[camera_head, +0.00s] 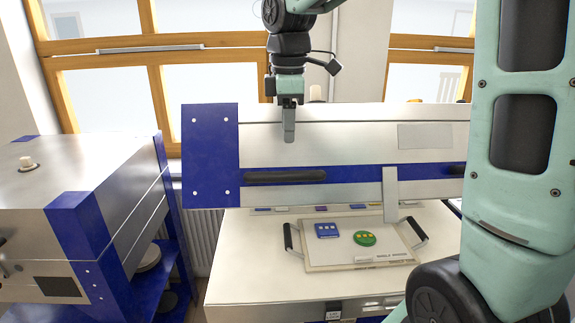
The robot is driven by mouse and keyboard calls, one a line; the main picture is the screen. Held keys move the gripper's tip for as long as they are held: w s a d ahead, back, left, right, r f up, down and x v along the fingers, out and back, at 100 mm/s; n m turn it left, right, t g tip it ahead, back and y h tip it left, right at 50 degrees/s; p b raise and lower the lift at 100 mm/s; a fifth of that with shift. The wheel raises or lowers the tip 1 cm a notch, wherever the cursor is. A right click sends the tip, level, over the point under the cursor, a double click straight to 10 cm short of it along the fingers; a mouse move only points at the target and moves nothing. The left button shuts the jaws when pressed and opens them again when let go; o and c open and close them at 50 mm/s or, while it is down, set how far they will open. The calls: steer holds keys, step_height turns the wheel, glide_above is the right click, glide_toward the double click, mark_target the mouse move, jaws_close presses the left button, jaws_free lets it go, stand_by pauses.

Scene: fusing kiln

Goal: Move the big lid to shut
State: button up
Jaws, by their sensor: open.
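The big lid (350,140) is a long silver kiln lid with blue corner plates and a blue band. It stands raised and tilted up above the pale kiln bed (235,257). A dark handle (285,177) lies along its front left. My gripper (289,138) points down in front of the lid's upper left part, above the handle. Its fingers overlap in this view, and I cannot tell whether they touch the lid. The lid's right end is hidden behind my arm.
A white board (345,243) with two dark handles lies on the bed, carrying a blue square piece (327,230) and a green round piece (364,238). Another silver and blue kiln (85,205) stands at the left. Windows are behind. My arm fills the right side.

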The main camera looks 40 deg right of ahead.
mark_target(287, 172)
steer(key=f, duration=0.3)
steer(key=f+p, duration=0.1)
steer(key=f, duration=0.3)
steer(key=w+f, duration=0.1)
steer(key=f, duration=0.3)
steer(key=shift+d, duration=0.3)
steer(key=shift+c, duration=0.4)
